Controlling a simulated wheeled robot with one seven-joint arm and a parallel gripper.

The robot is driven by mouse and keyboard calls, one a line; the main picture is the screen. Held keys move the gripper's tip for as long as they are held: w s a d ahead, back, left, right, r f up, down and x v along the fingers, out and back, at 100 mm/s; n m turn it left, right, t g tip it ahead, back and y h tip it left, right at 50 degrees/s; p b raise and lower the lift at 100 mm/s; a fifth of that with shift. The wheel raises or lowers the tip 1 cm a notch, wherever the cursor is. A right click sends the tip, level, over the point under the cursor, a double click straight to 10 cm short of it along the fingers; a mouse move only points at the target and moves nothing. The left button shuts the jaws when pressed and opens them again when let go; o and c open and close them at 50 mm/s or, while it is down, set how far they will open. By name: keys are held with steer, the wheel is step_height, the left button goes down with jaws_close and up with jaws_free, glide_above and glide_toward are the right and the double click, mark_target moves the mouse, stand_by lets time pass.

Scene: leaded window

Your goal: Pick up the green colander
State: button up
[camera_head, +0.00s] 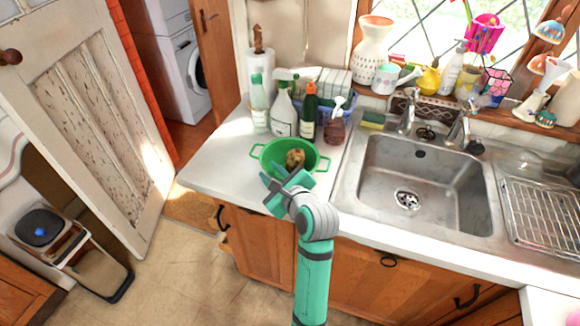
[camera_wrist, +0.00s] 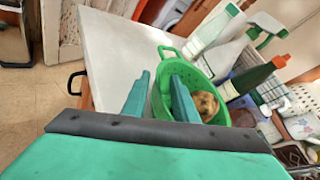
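The green colander (camera_head: 273,150) stands on the white worktop left of the sink, with a loop handle on each side. A brownish, rounded thing (camera_head: 295,158) lies inside it; I cannot tell what it is. In the wrist view the colander (camera_wrist: 161,101) lies just past my fingers, with the brown thing (camera_wrist: 206,105) inside. My gripper (camera_head: 286,178) is at the colander's near left side. In the wrist view my gripper (camera_wrist: 160,95) has its two fingers apart, with the near rim seen around and between them. I cannot tell whether they touch it.
Several bottles (camera_head: 284,113) stand close behind the colander, next to a paper roll (camera_head: 261,73). The sink (camera_head: 420,185) is to the right, with a wire rack (camera_head: 540,215) beyond it. The worktop (camera_head: 215,155) left of the colander is clear.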

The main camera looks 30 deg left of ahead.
steer(key=shift+x, duration=0.9)
steer(key=shift+c, duration=0.4)
jaws_close()
steer(key=shift+r, duration=0.2)
